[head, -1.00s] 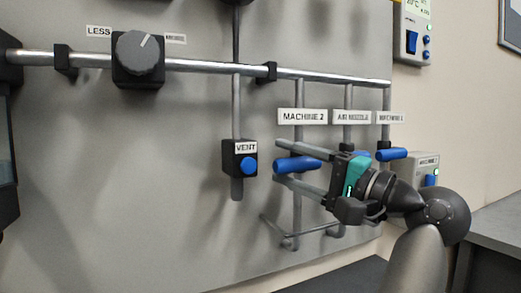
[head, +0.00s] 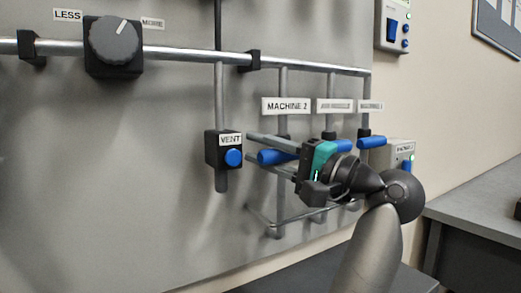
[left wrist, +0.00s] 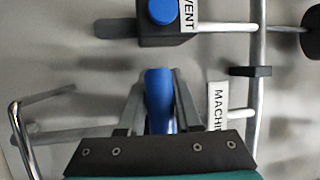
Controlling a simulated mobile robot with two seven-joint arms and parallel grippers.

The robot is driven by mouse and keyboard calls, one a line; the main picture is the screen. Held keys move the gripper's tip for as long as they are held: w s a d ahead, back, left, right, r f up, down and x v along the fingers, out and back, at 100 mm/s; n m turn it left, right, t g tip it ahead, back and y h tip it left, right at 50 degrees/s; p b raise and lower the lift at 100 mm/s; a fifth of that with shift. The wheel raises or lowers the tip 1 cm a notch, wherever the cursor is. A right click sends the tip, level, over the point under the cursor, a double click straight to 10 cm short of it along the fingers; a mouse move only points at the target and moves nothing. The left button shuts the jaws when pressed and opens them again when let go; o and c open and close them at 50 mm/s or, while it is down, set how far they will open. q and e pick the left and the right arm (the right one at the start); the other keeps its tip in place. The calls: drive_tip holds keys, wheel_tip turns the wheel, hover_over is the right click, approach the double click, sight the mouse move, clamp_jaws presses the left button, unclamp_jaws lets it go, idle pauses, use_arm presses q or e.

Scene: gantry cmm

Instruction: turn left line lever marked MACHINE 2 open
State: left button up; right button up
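The MACHINE 2 lever is a blue handle (head: 271,157) below the white MACHINE 2 label (head: 287,106). It points left across its vertical pipe. My left gripper (head: 250,147) reaches in from the right, with one finger above the handle and one below it. In the left wrist view the blue handle (left wrist: 158,95) lies between the two fingers, with only narrow gaps beside it. The fingers are still apart, and I see no firm grip. The gripper body hides the handle's right end. My right gripper is not in view.
Two more blue levers, the AIR NOZZLE one (head: 343,146) and the far right one (head: 371,142), sit close behind my gripper. The VENT box (head: 233,158) is just left of the fingertips. A grey bench (head: 470,215) stands at right.

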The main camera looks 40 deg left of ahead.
use_arm(q)
clamp_jaws()
idle(0.9)
